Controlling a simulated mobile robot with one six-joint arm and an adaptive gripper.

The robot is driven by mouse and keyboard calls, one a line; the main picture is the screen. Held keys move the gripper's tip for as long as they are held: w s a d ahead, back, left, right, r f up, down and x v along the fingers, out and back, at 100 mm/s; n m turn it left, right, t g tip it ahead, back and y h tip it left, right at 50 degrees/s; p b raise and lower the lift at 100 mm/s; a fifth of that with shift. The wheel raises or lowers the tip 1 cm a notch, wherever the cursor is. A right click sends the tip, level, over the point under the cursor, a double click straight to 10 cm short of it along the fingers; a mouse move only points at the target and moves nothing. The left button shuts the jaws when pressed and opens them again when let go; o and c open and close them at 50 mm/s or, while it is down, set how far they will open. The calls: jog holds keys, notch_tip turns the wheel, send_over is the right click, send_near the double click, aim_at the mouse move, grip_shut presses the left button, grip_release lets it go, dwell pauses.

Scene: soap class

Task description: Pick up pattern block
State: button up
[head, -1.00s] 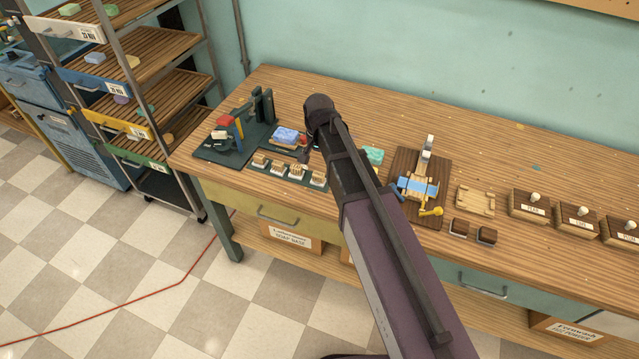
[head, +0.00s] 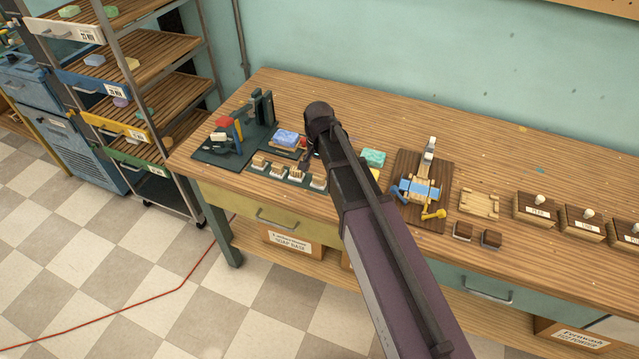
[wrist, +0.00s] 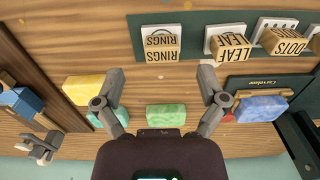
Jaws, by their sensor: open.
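The pattern blocks are small wooden blocks with lettered faces, standing in a row on a dark green strip. In the wrist view I read a RINGS block (wrist: 161,54), a LEAF block (wrist: 230,50) and a DOTS block (wrist: 283,41). The row also shows in the head view, with one block at its left end (head: 259,161). My gripper (wrist: 160,76) is open and empty. Its two fingers spread either side of the RINGS block's line, with the block beyond the tips and apart from them. In the head view my arm hides most of the gripper.
Soap bars lie close by: yellow (wrist: 84,88), green (wrist: 165,117), teal (wrist: 107,119) and blue (wrist: 262,108). A dark green stand (head: 262,108) rises behind the row. A dark board with a blue-and-wood device (head: 421,188) is to the right. Bare tabletop (head: 400,125) lies behind.

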aim_at(319, 177)
jog(key=shift+w+f+b, duration=0.15)
jog(key=shift+f+b, duration=1.65)
jog(key=shift+f, duration=0.3)
jog(key=c, duration=1.2)
